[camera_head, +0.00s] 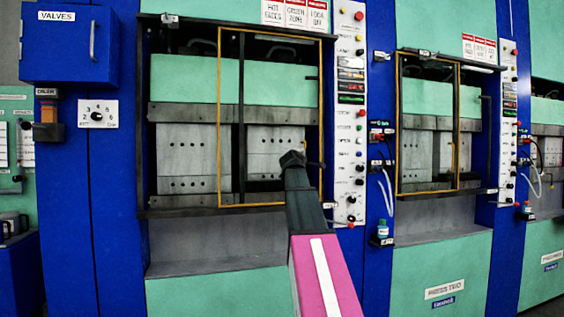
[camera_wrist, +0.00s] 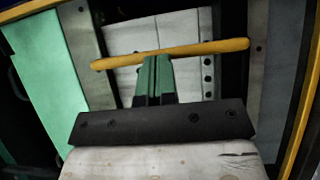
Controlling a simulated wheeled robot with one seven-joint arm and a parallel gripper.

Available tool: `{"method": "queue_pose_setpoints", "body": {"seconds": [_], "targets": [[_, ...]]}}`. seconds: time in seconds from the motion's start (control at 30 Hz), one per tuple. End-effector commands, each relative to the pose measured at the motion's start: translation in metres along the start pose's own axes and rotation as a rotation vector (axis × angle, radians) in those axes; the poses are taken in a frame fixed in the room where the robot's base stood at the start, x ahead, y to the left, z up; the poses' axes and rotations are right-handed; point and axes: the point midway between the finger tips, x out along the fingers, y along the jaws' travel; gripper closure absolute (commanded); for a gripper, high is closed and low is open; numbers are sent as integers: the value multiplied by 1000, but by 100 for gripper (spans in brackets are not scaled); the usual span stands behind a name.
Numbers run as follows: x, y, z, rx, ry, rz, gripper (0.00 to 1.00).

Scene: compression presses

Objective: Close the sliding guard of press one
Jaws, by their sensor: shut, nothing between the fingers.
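Press one (camera_head: 195,85) is the large near press, with a green upper block and grey plates with rows of holes. Its sliding guard (camera_head: 219,115) is a thin yellow frame over the right part of the opening; the left part is uncovered. My gripper (camera_head: 293,157) is in front of the guard, close to its right side. In the wrist view, my gripper (camera_wrist: 152,62) has its green-and-black fingers together and empty. A yellow bar (camera_wrist: 205,49) lies across their tips there. I cannot tell whether they touch it.
A control panel (camera_head: 350,120) with buttons and lamps stands just right of the guard. Press two (camera_head: 440,150) is further right with its own yellow frame. A blue valve box (camera_head: 72,45) juts out at the upper left.

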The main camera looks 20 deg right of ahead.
Motion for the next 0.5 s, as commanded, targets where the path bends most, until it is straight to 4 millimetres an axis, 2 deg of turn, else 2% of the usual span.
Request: {"method": "queue_pose_setpoints", "body": {"seconds": [0.03,0.2,0.5], "targets": [[10,1,12,1,-2,0,100],[30,1,41,1,-1,0,100],[46,1,64,1,2,0,100]]}}
